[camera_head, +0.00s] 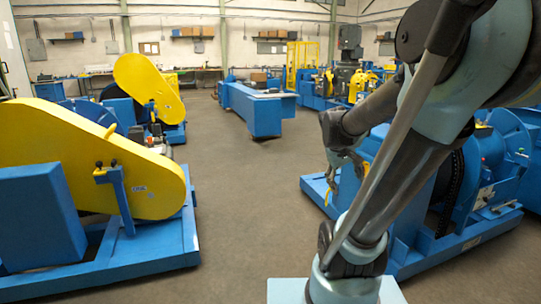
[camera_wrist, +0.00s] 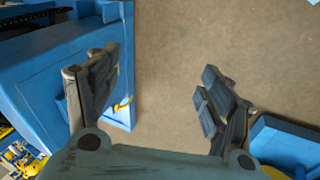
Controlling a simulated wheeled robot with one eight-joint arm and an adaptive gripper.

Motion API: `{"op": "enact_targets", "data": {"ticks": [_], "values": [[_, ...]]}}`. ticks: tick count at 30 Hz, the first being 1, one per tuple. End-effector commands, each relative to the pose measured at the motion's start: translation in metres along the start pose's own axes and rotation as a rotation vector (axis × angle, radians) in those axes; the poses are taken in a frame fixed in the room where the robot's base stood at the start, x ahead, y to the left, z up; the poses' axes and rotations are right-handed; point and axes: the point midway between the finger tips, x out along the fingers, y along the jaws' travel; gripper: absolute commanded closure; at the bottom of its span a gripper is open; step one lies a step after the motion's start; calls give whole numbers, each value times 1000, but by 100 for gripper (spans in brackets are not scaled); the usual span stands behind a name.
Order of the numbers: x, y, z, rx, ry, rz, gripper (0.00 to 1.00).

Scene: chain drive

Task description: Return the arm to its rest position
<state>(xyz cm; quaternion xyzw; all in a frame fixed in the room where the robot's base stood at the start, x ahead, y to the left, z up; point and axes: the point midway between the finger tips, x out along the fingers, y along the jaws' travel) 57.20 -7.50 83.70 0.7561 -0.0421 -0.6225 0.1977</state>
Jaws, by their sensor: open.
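My gripper (camera_head: 345,172) hangs from my folded arm at the right of the head view, in front of the blue chain-drive machine (camera_head: 478,222). In the wrist view my gripper (camera_wrist: 158,88) has its two dark fingers spread wide, with bare floor between them and nothing held. The left finger overlaps a blue machine part (camera_wrist: 45,90) in the picture; whether they touch I cannot tell. A small yellow piece (camera_wrist: 123,105) shows just beside that finger. My arm hides part of the machine in the head view.
A machine with a large yellow guard (camera_head: 90,155) on a blue base stands at the left. Another yellow-guarded machine (camera_head: 150,88) is behind it. A long blue bench (camera_head: 255,108) stands at the back. The concrete floor (camera_head: 240,200) between the machines is clear.

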Motion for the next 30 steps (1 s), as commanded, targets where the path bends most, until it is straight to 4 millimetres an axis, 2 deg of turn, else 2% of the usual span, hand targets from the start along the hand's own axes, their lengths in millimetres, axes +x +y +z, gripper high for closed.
{"op": "enact_targets", "data": {"ticks": [3,15,22,25,26,30], "values": [[0,-21,28,42,5,-56,26],[8,-91,103,179,8,-243,26],[13,-117,124,225,6,-307,26],[14,-120,126,231,5,-316,3],[14,-120,127,232,5,-317,0],[13,-120,127,233,5,-317,0]]}}
